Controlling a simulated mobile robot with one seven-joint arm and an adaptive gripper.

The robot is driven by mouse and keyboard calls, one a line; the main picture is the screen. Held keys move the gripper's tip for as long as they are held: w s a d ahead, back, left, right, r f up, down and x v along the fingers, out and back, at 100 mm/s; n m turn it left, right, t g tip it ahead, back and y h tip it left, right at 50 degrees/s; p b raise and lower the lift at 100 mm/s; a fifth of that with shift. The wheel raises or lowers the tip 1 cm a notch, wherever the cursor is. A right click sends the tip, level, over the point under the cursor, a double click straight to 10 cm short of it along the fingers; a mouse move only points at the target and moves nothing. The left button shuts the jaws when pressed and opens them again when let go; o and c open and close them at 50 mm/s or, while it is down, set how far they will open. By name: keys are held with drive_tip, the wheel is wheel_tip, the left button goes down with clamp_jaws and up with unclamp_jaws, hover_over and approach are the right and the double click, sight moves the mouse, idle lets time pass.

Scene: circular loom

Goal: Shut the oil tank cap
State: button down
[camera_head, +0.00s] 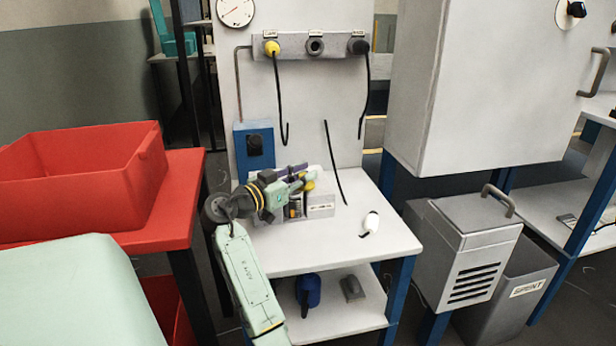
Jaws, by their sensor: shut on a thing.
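A small pale grey box with a label (321,209) stands on the white table, and I take it for the oil tank. A yellow part (310,186) at its top looks like the cap. My gripper (301,179) reaches in from the left, just above the box, and is shut at this yellow part. The fingers and wrist hide much of the box top. I cannot tell whether the cap is seated or tilted.
A blue box (254,148) stands behind my arm. Black cables hang from the panel. A red crate (85,185) is left, a grey cabinet (490,85) right.

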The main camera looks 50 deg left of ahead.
drive_tip(key=shift+f, duration=0.1)
drive_tip(key=c, duration=1.4)
unclamp_jaws()
